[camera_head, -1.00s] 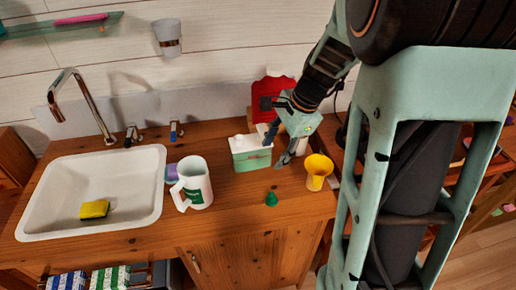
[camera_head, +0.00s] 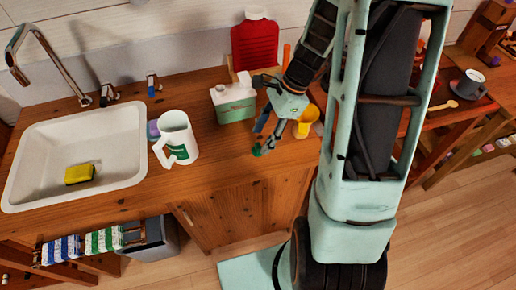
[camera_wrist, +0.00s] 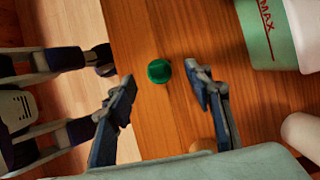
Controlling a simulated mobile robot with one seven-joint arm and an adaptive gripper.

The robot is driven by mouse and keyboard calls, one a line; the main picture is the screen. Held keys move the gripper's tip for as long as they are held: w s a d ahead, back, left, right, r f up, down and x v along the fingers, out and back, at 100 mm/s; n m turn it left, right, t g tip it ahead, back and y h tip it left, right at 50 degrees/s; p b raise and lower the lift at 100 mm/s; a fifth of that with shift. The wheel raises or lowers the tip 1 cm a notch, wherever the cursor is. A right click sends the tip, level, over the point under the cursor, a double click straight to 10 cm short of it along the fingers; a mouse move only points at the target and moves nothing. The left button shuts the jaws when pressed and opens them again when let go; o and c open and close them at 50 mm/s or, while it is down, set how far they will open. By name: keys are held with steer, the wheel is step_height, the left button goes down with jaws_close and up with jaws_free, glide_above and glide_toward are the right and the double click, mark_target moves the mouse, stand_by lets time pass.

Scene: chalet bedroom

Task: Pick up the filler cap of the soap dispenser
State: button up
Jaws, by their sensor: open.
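The small green cap (camera_head: 257,150) rests on the wooden counter near its front edge. In the wrist view the cap (camera_wrist: 159,71) lies in line with the gap between my fingertips, with clear space to each finger. My gripper (camera_head: 263,136) is open and empty, pointing down at the cap; its two dark fingers show in the wrist view (camera_wrist: 161,78). The green-and-white container (camera_head: 236,101), which looks like the soap dispenser, stands behind and left of the gripper. Its side with a red MAX mark (camera_wrist: 262,38) shows at the wrist view's top right.
A yellow cup (camera_head: 306,121) stands close right of my gripper, partly hidden by it. A white mug (camera_head: 176,137) and a purple item (camera_head: 153,130) stand left, beside the sink (camera_head: 120,165) with a yellow sponge (camera_head: 80,174). A red bottle (camera_head: 255,45) stands behind.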

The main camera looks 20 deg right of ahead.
mark_target(259, 145)
steer(key=x, duration=0.4)
steer(key=shift+s+a+f, duration=0.1)
steer(key=shift+s+f, duration=0.05)
steer(key=shift+f, duration=0.15)
steer(key=c, duration=0.9)
